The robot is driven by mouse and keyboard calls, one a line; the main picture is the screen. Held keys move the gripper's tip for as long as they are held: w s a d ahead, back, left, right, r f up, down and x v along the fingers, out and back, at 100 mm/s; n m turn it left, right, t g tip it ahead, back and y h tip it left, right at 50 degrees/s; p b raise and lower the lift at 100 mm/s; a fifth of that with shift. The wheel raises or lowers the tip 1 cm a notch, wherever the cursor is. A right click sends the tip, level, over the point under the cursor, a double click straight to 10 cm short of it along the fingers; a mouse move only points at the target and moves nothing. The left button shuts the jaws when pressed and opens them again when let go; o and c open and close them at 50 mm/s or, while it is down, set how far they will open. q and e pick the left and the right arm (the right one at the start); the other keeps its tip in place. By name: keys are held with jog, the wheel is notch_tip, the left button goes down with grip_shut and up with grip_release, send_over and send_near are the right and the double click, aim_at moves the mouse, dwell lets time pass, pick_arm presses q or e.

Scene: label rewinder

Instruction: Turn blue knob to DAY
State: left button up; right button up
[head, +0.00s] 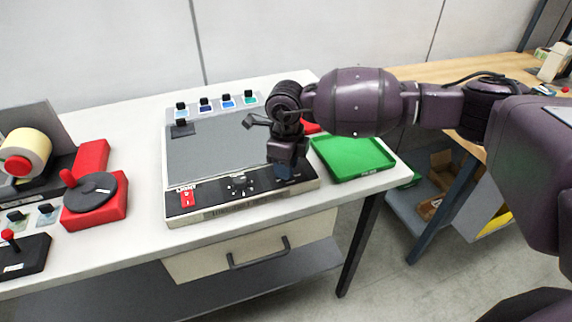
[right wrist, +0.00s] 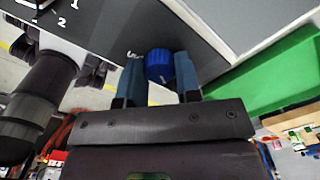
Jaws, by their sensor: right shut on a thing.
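The blue knob (right wrist: 159,66) sits on the front panel of the grey machine (head: 212,212), between my right gripper's two blue fingers in the right wrist view. My right gripper (head: 287,174) points down at the right end of that panel and is shut on the knob. In the head view the gripper covers the knob. The knob's pointer and the DAY mark cannot be read in either view. My left gripper is not in view.
A red switch (head: 187,198) and a black dial (head: 240,187) share the panel. A green tray (head: 352,157) lies just right of the machine. A red base with a black disc (head: 92,192) stands to the left. Bare white tabletop (head: 144,170) separates them.

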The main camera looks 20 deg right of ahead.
jog(key=shift+w+r, duration=0.1)
dwell(0.4)
jog(key=o, duration=0.9)
notch_tip(320, 180, up, 11)
jog(key=shift+f, duration=0.1)
